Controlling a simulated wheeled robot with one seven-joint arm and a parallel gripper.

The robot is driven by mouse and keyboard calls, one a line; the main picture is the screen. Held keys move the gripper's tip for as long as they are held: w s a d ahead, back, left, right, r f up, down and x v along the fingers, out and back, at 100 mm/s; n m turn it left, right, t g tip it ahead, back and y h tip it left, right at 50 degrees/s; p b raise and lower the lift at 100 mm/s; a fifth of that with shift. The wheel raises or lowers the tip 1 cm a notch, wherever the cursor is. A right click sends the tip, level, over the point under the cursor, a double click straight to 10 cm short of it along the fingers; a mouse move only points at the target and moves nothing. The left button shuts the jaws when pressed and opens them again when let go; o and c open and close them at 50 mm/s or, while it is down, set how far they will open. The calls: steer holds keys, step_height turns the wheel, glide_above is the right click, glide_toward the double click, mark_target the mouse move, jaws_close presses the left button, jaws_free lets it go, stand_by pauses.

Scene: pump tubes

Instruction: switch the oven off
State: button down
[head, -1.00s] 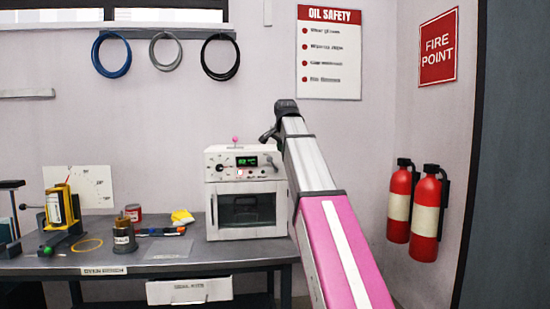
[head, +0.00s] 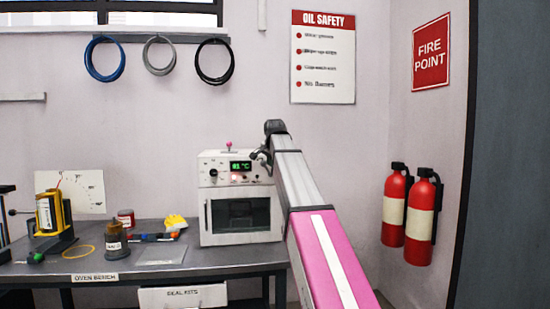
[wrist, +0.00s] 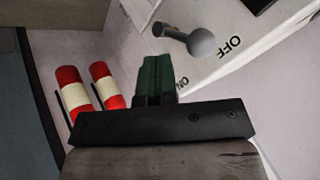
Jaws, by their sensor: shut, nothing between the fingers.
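The white oven (head: 240,190) stands on the bench with its door shut. Its green display (head: 241,166) is lit and a red light (head: 235,177) glows below it. In the wrist view a lever with a grey ball knob (wrist: 202,42) stands out from the white panel, beside an OFF label (wrist: 229,47) and an ON label (wrist: 183,83). The ball appears near OFF, but I cannot tell the lever's setting. My gripper (head: 257,157) is at the panel's right end. Its green fingers (wrist: 155,62) are shut and empty, just below the lever in the wrist view, with no clear contact.
Two fire extinguishers (head: 408,215) hang on the right wall.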

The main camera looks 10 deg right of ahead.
mark_target(266, 168)
steer(key=shift+w+a+f, duration=0.1)
steer(key=shift+w+a, duration=0.5)
steer(key=shift+w, duration=0.35)
steer(key=shift+a, duration=0.1)
steer(key=shift+a+f+h, duration=0.3)
steer(key=shift+a+h, duration=0.2)
steer(key=shift+a, duration=0.35)
steer(key=shift+d, duration=0.15)
